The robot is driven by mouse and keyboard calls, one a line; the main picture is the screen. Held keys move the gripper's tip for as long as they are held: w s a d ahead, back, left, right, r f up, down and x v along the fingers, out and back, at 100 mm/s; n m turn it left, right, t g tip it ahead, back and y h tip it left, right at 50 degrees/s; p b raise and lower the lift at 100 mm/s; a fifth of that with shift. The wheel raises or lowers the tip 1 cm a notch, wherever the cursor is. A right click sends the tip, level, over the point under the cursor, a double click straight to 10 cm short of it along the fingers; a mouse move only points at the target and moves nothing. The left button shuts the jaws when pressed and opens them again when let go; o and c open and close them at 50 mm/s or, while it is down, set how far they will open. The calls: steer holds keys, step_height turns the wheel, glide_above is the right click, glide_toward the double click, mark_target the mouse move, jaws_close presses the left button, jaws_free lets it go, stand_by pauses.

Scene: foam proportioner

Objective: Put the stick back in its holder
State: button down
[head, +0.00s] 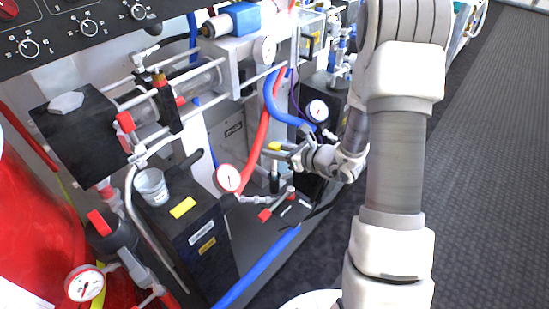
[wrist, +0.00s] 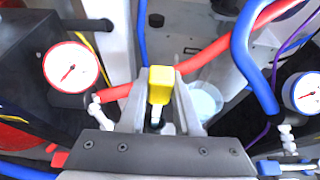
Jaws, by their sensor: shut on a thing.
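The stick (wrist: 161,84) has a yellow, block-shaped top with a pale and dark part below it. It stands between the two fingers of my gripper (wrist: 161,108) in the wrist view, and the fingers are shut on it. In the head view its yellow top (head: 273,146) shows at the tip of my gripper (head: 280,153), which points left in front of the red and blue hoses. The stick's lower end is hard to make out. I cannot tell which part is its holder.
A red-rimmed gauge (head: 228,178) is left of my gripper, and another gauge (head: 317,110) is to its upper right. A red hose (head: 256,140) and a blue hose (head: 274,100) run close by. A metal cup (head: 151,187) stands on a black box (head: 200,235). Open floor lies at right.

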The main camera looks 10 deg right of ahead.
mark_target(274, 166)
steer(key=shift+f, duration=1)
steer(key=shift+f+b, duration=0.25)
steer(key=shift+b, duration=0.3)
steer(key=c, duration=0.6)
jaws_free()
